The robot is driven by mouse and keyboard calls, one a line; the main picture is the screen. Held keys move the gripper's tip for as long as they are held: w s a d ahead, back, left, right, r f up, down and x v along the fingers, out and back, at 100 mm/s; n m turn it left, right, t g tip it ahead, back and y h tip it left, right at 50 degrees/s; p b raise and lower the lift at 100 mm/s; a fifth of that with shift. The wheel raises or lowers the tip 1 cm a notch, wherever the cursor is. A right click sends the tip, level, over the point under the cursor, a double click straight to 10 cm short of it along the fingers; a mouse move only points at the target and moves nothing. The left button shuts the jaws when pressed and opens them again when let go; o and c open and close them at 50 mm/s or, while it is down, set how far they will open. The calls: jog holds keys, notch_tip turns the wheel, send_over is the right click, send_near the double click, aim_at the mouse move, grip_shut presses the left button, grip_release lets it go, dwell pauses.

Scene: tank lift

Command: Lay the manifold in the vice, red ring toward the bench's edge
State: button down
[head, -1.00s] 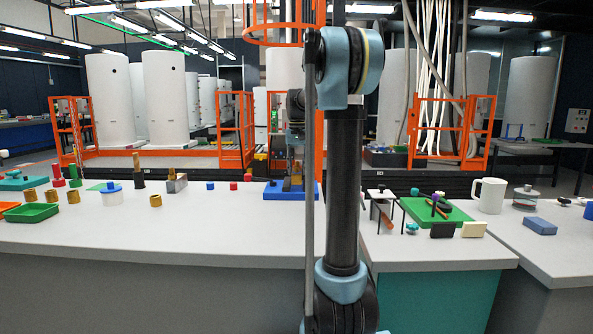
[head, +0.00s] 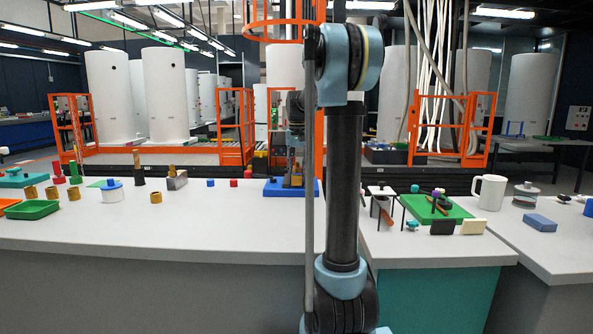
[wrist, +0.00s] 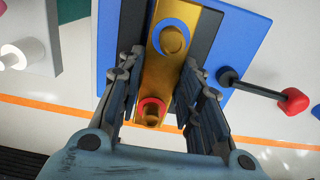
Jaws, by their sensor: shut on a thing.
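The manifold (wrist: 163,68) is a gold bar with a blue ring (wrist: 172,38) at its far end and a red ring (wrist: 152,108) at its near end. My gripper (wrist: 162,75) is shut on the manifold's sides. In the wrist view the bar lines up between the dark jaws of the vice (wrist: 235,42), which has a blue base. The red-ring end points toward the orange line on the bench. I cannot tell whether the bar rests on the vice floor. In the head view my gripper (head: 296,155) is over the vice (head: 272,188), partly hidden by my arm.
A red-ended dark rod (wrist: 262,88) lies right of the vice. A white cylinder (wrist: 20,54) is at left. On the bench (head: 200,225), small blue and red cubes stand left of the vice. A green tray (head: 455,208) and a mug (head: 490,192) are at right.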

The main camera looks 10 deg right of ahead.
jog(key=c, duration=1.1)
grip_release()
jog(key=shift+o, duration=0.2)
notch_tip(320, 180, up, 12)
